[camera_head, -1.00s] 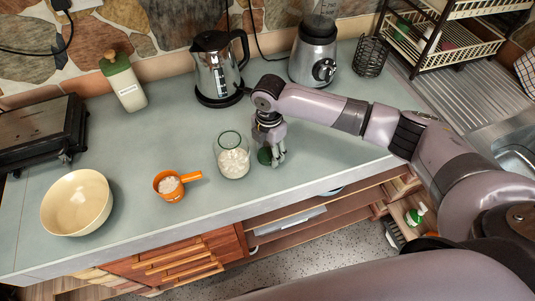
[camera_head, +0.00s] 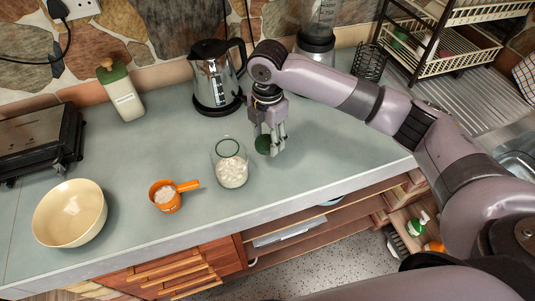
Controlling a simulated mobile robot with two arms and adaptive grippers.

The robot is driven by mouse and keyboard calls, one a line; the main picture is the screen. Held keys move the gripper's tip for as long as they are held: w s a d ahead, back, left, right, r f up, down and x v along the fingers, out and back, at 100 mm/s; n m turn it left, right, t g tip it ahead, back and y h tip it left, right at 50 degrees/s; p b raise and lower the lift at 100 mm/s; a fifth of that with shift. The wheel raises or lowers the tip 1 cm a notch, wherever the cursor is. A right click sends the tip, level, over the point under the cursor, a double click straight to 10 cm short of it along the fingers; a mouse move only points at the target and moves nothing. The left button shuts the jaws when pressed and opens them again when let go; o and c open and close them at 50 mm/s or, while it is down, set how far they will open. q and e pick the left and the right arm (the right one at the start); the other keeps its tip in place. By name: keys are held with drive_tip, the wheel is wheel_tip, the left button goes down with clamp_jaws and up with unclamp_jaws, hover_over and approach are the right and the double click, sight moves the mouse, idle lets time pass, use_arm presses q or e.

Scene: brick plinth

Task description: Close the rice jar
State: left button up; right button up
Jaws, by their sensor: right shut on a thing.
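The rice jar (camera_head: 232,172) is a clear glass jar with white contents and a green-tinted rim, standing upright and open on the counter. A dark green round lid (camera_head: 263,145) is held in my right gripper (camera_head: 270,143), just right of the jar and apart from it. The gripper points down and its fingers are shut on the lid, which looks tilted and raised a little above the counter. The fingers hide part of the lid. My left gripper is not in view.
An orange measuring cup (camera_head: 166,203) with white contents and a cream bowl (camera_head: 70,213) stand left of the jar. A kettle (camera_head: 215,80) stands behind it, with a green-topped bottle (camera_head: 122,95) further left. A blender (camera_head: 316,48) and wire holder (camera_head: 369,62) are behind my arm.

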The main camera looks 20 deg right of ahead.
sight(267, 141)
wheel_tip(267, 141, up, 11)
drive_tip(key=b, duration=0.1)
drive_tip(key=shift+f, duration=0.2)
